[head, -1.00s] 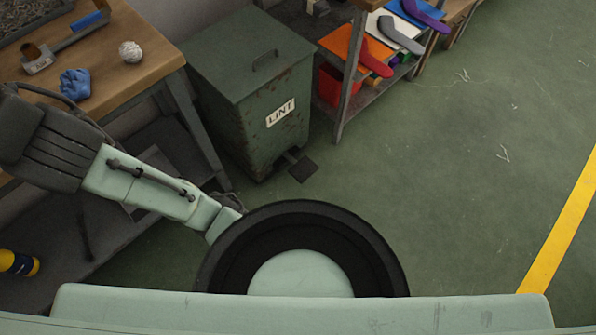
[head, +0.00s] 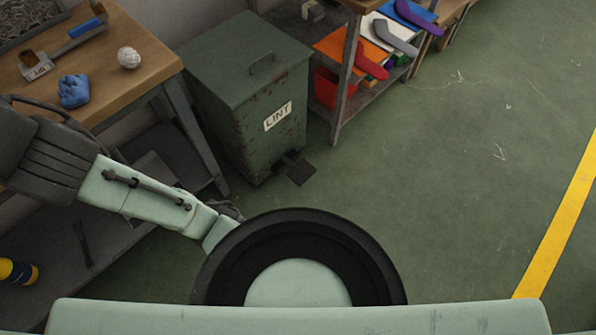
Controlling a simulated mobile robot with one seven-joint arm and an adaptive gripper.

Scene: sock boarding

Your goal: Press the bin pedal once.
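The bin (head: 236,112) is a worn green metal container with rust spots and a white LINT label (head: 278,116). It stands on the floor, left of the picture's middle in the head view. Its lid (head: 243,62), with a handle on top, is shut. The dark flat pedal (head: 300,173) sticks out low at the bin's front, just above the floor. Nothing visible touches it. My arm shows at the lower left, well apart from the bin and pedal.
A wooden workbench (head: 125,85) stands left of the bin, holding a blue crumpled item (head: 74,91) and a whitish ball (head: 129,57). A shelf rack (head: 347,85) with coloured boards and a red container (head: 327,88) stands to the right. Green floor (head: 450,190) is clear before the pedal.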

